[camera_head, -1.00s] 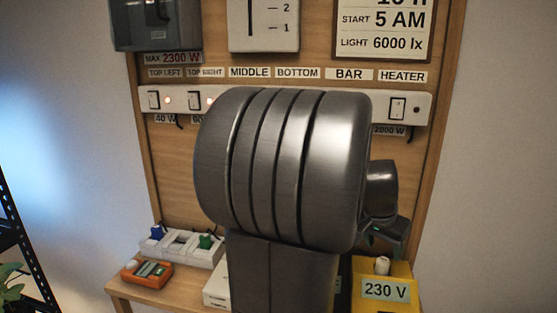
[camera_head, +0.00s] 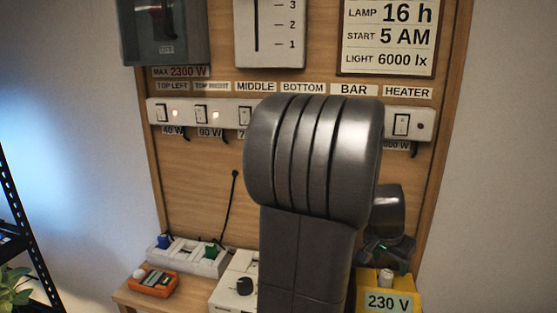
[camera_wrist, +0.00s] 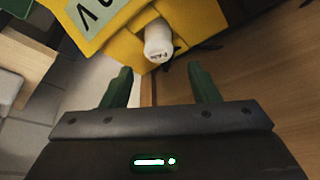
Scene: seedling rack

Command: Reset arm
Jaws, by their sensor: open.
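My gripper (camera_wrist: 160,90) is open in the wrist view, with its two green fingers apart and nothing between them. Beyond the fingertips is a yellow box (camera_wrist: 110,20) with a white knob (camera_wrist: 158,40) on it. In the head view my gripper (camera_head: 388,255) is small and partly hidden at the lower right, just above the yellow box (camera_head: 365,285) labelled 230 V. My grey arm covers the middle of the board.
A wooden board (camera_head: 200,190) carries a white switch strip (camera_head: 185,112); the top left and top right lamps glow red. On the shelf (camera_head: 135,297) are a white power strip (camera_head: 180,262), an orange meter (camera_head: 152,282) and a white box (camera_head: 232,290) with a black knob. A black rack (camera_head: 20,210) stands left.

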